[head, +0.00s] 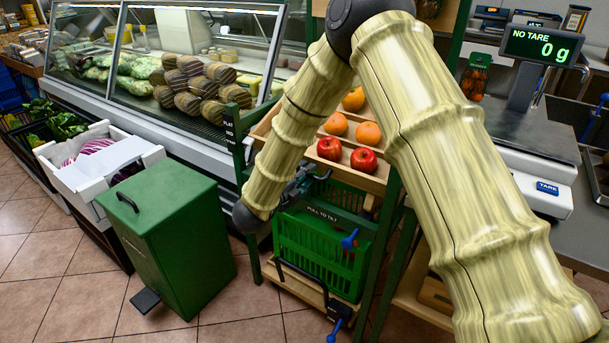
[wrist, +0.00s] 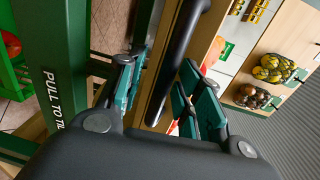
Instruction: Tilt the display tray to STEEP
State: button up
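The display tray (head: 372,184) is a slanted wooden tray on a green stand, with red apples and oranges on it; my arm hides its middle. A green rail below it reads "PULL TO TILT" (head: 335,215), and the label also shows in the wrist view (wrist: 53,98). A dark bar handle (wrist: 178,60) runs along the wooden edge in the wrist view. My gripper (wrist: 160,72) is open, with its teal fingers on either side of the bar in this view. Visible gaps remain, and I cannot tell its depth around the bar. In the head view my gripper (head: 298,185) is partly hidden at the tray's front.
A green crate (head: 318,250) sits below the tray. A green bin (head: 175,240) stands to the left, before the glass deli counter (head: 185,60). A scale (head: 535,150) is on the right. Tiled floor is clear at the front left.

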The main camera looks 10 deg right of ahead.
jog(key=v, duration=1.1)
jog(key=shift+s+a, duration=0.2)
jog(key=shift+s, duration=0.05)
dwell(1.6)
